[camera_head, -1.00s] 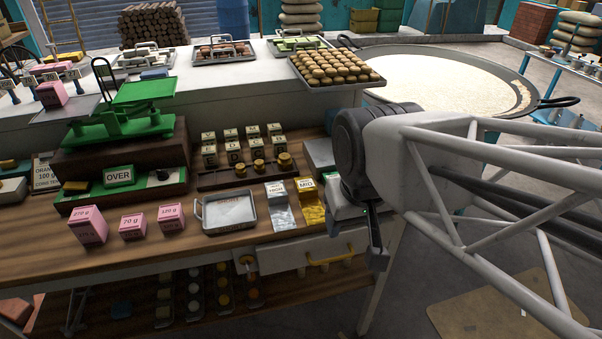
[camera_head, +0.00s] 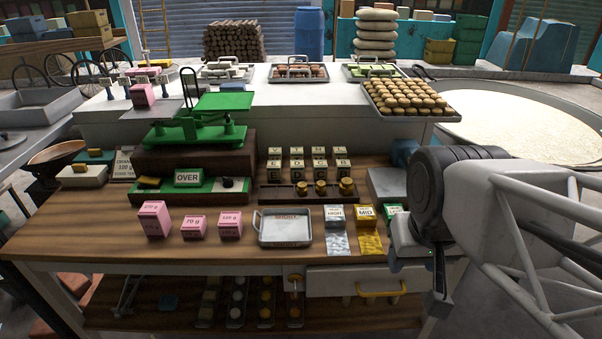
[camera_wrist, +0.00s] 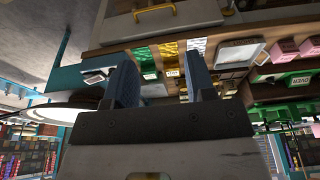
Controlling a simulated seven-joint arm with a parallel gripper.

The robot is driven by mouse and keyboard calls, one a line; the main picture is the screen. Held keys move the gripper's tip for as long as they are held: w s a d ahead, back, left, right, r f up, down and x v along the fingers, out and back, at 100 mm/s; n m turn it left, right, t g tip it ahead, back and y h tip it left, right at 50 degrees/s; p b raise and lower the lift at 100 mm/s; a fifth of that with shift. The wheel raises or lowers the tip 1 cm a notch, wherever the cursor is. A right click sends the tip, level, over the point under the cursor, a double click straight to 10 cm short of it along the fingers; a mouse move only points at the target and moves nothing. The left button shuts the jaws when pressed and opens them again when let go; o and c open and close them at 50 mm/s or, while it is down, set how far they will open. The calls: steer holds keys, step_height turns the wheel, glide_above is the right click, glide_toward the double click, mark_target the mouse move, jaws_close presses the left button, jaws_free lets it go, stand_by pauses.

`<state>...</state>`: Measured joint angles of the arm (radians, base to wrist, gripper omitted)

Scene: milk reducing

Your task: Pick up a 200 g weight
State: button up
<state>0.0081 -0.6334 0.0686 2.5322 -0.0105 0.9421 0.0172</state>
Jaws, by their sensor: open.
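Three brass weights (camera_head: 320,188) of different sizes stand in a row on a dark wooden block (camera_head: 274,197) at the middle of the workbench in the head view. Their markings are too small to read, so I cannot tell which one is 200 g. My gripper (camera_wrist: 161,78) is open and empty in the wrist view, its two dark fingers apart. In the head view it is at the right front of the bench, right of and nearer than the weights. The weights are not clear in the wrist view.
Pink boxes (camera_head: 193,227) with gram labels, a metal tray (camera_head: 285,229) and silver and gold packets (camera_head: 370,243) line the bench front. A green balance scale (camera_head: 197,133) stands behind. A drawer with a yellow handle (camera_head: 381,290) is below. A large pan (camera_head: 530,125) is at right.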

stand_by(0.3)
steer(key=n+t+y, duration=0.1)
steer(key=n+t, duration=0.1)
glide_above(302, 184)
steer(key=s, duration=0.3)
steer(key=f, duration=0.9)
steer(key=shift+d+f, duration=0.3)
steer(key=shift+d, duration=0.05)
steer(key=shift+f, duration=0.1)
steer(key=shift+x, duration=1.15)
steer(key=shift+f, duration=0.1)
steer(key=shift+x, duration=2.55)
